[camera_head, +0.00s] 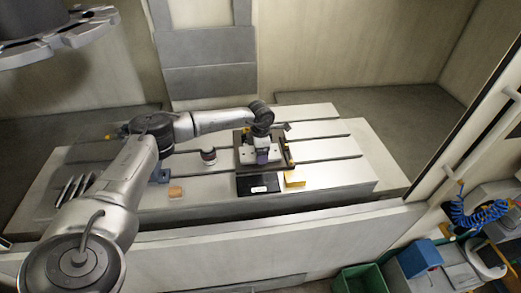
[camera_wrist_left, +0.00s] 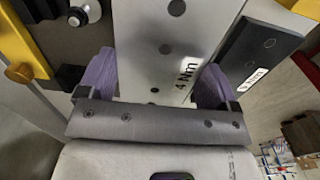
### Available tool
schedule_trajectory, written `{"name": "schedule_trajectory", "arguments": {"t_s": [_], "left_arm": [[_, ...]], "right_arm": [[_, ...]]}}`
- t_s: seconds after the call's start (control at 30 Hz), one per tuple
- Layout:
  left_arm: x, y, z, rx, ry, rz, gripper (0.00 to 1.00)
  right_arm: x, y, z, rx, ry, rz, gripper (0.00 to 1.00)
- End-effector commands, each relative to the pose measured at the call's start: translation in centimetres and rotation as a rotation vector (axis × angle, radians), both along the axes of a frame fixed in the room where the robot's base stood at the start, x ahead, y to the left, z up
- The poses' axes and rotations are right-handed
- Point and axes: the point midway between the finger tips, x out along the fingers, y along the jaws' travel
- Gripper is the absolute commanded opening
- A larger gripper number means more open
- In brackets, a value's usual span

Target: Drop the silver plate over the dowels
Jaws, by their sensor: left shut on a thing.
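The silver plate (camera_wrist_left: 165,40) fills the upper middle of the left wrist view; it has dark round holes and a "4 Nm" label. My left gripper (camera_wrist_left: 155,80) has its purple fingers on both sides of the plate's near end, shut on it. In the head view the gripper (camera_head: 262,156) is over the dark mould base (camera_head: 240,140), with the pale plate (camera_head: 246,154) beneath it. A shiny round post (camera_wrist_left: 77,17) shows at the upper left of the wrist view; I cannot tell whether it is a dowel. Other dowels are hidden. My right gripper is not in view.
A dark plate (camera_head: 258,184) with a white label lies in front of the base. A round dark-and-silver part (camera_head: 208,155) and an orange-brown block (camera_head: 175,191) sit left on the slotted table (camera_head: 330,173).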

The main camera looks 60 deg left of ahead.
Motion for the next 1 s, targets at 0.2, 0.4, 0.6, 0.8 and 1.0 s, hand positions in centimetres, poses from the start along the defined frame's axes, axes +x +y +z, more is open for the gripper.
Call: {"name": "schedule_trajectory", "arguments": {"t_s": [0.2, 0.4, 0.6, 0.8, 1.0], "left_arm": [[0.0, 0.0, 0.1, 0.0, -0.002, 0.0, 0.46], [0.0, 0.0, -0.4, 0.0, -0.001, 0.0, 0.46], [0.0, 0.0, -1.0, -0.001, -0.002, 0.001, 0.46], [0.0, 0.0, -1.0, -0.001, -0.002, 0.001, 0.46], [0.0, 0.0, -1.1, 0.0, -0.001, 0.001, 0.46]], "right_arm": [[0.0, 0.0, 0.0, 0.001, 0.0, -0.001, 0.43], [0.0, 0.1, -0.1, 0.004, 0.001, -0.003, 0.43], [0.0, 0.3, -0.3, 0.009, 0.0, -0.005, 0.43], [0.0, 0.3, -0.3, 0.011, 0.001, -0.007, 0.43], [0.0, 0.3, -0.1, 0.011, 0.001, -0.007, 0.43]]}}
